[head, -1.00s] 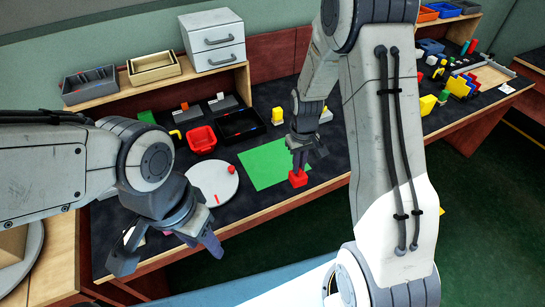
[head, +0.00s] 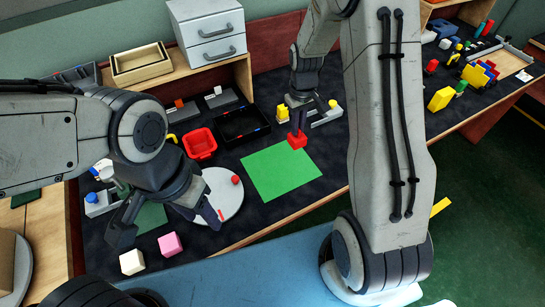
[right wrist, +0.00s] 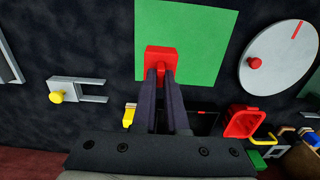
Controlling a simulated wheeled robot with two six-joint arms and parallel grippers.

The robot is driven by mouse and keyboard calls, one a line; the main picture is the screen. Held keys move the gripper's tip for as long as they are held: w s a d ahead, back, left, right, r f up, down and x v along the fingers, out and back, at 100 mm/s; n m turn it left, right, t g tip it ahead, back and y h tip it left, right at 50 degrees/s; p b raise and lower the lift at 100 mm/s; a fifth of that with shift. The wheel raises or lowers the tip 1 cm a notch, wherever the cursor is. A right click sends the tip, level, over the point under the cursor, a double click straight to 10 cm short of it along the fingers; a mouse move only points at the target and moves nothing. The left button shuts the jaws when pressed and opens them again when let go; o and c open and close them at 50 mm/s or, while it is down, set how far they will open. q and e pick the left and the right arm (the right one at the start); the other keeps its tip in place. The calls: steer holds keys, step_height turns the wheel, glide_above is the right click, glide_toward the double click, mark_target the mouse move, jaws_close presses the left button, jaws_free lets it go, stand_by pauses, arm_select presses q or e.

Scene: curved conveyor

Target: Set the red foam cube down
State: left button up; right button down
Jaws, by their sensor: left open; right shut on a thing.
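The red foam cube (head: 297,141) is held in my right gripper (head: 298,129), whose fingers come down on it from above. In the head view it shows at the far edge of the green mat (head: 280,175). In the right wrist view the cube (right wrist: 158,52) overlaps the mat's near edge, between the fingertips (right wrist: 160,72). I cannot tell whether it touches the surface below. My left gripper (head: 167,222) is open and empty, above the table's front left.
A white disc (head: 228,203) with a small red knob lies left of the mat. A red bin (head: 200,144) and a black tray (head: 243,122) stand behind it. White (head: 132,262) and pink (head: 170,244) cubes lie at the front left. Most of the mat is clear.

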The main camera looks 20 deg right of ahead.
steer(key=a+f+p, duration=0.1)
steer(key=a+f, duration=0.5)
steer(key=a, duration=0.1)
steer(key=s+a+f+p, duration=0.1)
steer(key=a+f, duration=0.2)
steer(key=shift+s+a+f+p, duration=0.1)
steer(key=shift+a+f+p, duration=0.1)
steer(key=shift+a+p, duration=0.15)
steer(key=shift+f, duration=0.45)
steer(key=shift+f, duration=0.1)
steer(key=c, duration=0.9)
jaws_free()
steer(key=shift+c, duration=0.2)
